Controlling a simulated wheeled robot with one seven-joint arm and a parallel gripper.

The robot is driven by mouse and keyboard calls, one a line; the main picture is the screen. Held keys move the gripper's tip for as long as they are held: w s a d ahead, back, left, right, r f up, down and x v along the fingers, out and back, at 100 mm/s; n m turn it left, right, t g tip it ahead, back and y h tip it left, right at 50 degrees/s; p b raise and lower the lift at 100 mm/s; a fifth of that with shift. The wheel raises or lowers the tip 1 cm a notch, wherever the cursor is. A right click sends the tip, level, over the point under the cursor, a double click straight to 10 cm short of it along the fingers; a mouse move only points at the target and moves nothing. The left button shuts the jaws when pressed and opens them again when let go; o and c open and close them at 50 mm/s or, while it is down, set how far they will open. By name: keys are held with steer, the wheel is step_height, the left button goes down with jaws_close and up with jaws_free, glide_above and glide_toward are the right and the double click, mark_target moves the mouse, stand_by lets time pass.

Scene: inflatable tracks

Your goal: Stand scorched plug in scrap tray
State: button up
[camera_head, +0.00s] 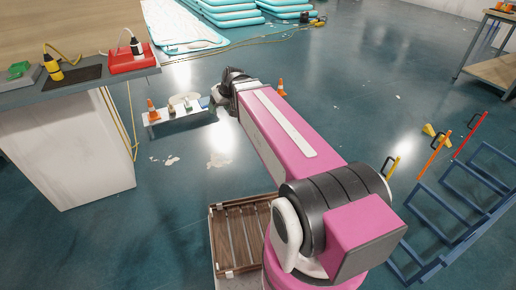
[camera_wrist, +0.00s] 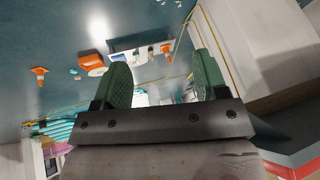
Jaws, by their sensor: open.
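A yellow plug-like piece with a black top (camera_head: 55,70) stands on a dark mat on the bench at the left of the head view. A white plug-like piece with a dark top (camera_head: 136,47) stands at a red tray (camera_head: 118,66) on the same bench. I cannot tell which is the scorched plug, or whether the red tray is the scrap tray. My gripper (camera_wrist: 162,66) is open, its green fingers apart with nothing between them in the wrist view. In the head view my arm reaches away over the floor, right of the bench and apart from it.
The bench (camera_head: 90,83) has a white body and a hanging yellow cable. A low white platform (camera_head: 180,118) with a cone and small items stands beyond it. A wooden slatted crate (camera_head: 240,238) is near my base. Blue frames (camera_head: 455,215) stand at right; the middle floor is mostly clear.

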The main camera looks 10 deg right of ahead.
steer(key=s+d+f+m+g+h, duration=0.3)
steer(key=s+d+f+m+h, duration=0.1)
steer(key=s+d+f, duration=0.9)
steer(key=shift+d+f+m+g, duration=0.35)
steer(key=shift+f+m+g, duration=0.05)
steer(key=shift+f, duration=0.5)
